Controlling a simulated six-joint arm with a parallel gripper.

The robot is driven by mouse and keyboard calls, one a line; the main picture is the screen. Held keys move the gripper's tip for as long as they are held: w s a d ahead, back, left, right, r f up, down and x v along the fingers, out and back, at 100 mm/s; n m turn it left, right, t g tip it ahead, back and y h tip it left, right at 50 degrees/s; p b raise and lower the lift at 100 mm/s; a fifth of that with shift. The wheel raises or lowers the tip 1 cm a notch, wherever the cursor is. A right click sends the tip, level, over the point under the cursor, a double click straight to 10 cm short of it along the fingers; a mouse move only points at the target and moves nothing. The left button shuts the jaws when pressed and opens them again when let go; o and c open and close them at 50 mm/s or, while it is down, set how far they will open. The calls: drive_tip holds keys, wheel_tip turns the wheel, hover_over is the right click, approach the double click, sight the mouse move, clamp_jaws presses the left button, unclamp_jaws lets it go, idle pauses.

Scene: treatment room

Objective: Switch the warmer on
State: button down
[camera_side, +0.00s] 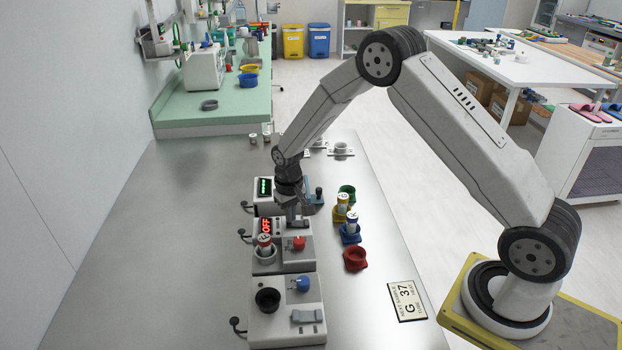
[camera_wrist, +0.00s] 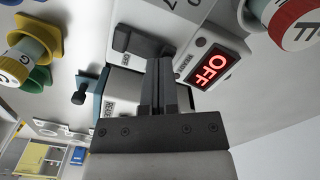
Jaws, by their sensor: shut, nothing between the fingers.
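The warmer is a light grey box in the middle of the row of devices in the side view; its red display (camera_side: 265,226) reads OFF. The same red OFF display (camera_wrist: 210,68) is sharp in the wrist view. A dark grey switch (camera_wrist: 140,42) sits on the pale housing left of the display. My gripper (camera_wrist: 165,62) is shut and empty, its fingertips close to the switch; contact cannot be told. In the side view my gripper (camera_side: 297,222) points down over the back part of the warmer and hides the switch there. A red-capped vial (camera_side: 265,243) stands in the warmer's well.
Behind is a device with a green display (camera_side: 264,187) and a dark lever (camera_side: 319,194). In front is one with a black well (camera_side: 267,299) and blue knob (camera_side: 301,283). Yellow, blue and red holders (camera_side: 355,258) stand to the right. The metal table's left side is clear.

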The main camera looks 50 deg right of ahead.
sight(292, 225)
drive_tip(key=shift+f, duration=0.35)
idle(0.4)
drive_tip(key=shift+r, duration=3.5)
drive_tip(key=s+a+r+n+t, duration=0.1)
drive_tip(key=s+a+r, duration=0.1)
drive_tip(key=s, duration=0.8)
drive_tip(key=s+a+r+n+t, duration=0.1)
drive_tip(key=s+r, duration=0.3)
drive_tip(key=s, duration=0.7)
drive_tip(key=shift+a+r+n+t, duration=0.3)
drive_tip(key=shift+a+n, duration=0.15)
drive_tip(key=shift+n, duration=0.05)
